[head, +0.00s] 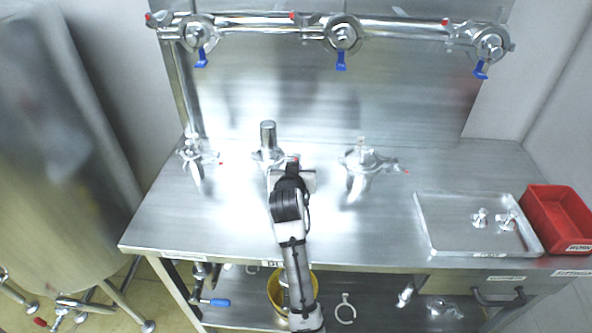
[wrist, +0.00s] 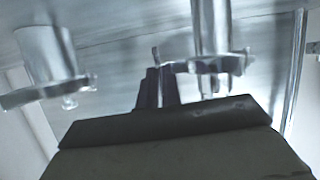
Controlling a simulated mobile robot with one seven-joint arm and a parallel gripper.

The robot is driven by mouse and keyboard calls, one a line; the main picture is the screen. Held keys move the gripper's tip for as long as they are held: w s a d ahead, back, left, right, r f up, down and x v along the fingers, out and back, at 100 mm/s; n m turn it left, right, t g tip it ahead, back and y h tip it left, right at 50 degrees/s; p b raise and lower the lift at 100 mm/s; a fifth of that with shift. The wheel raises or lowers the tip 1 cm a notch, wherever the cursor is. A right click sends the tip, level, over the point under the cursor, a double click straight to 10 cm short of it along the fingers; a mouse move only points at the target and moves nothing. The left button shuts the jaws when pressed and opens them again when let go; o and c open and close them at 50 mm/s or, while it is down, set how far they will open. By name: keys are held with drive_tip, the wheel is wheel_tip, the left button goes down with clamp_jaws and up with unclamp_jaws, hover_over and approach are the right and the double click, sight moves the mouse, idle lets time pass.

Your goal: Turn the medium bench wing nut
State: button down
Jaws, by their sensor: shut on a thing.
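The middle bench fitting (head: 268,136) is a short upright steel pipe stub with a clamp around its base. My gripper (head: 293,170) is at the right side of this clamp, where its wing nut sits. In the wrist view my dark fingers (wrist: 157,88) are close together beside a clamp (wrist: 222,64) on an upright pipe. They are shut on the wing nut, which they mostly hide. A thin upright piece (wrist: 155,54) shows just beyond the fingertips. How far the nut is turned cannot be told.
Other clamped fittings stand at the bench's left (head: 195,152) and right (head: 365,160). A steel tray (head: 440,235) with small parts and a red bin (head: 560,215) are at the right. A pipe with blue-handled valves (head: 270,28) runs above. The front bench top is clear.

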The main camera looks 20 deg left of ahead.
idle(0.4)
drive_tip(key=c, duration=1.6)
unclamp_jaws()
drive_tip(key=shift+s, duration=0.15)
drive_tip(key=b+v, duration=0.3)
drive_tip(key=v, duration=1)
drive_tip(key=shift+s+r, duration=0.15)
drive_tip(key=shift+s, duration=0.15)
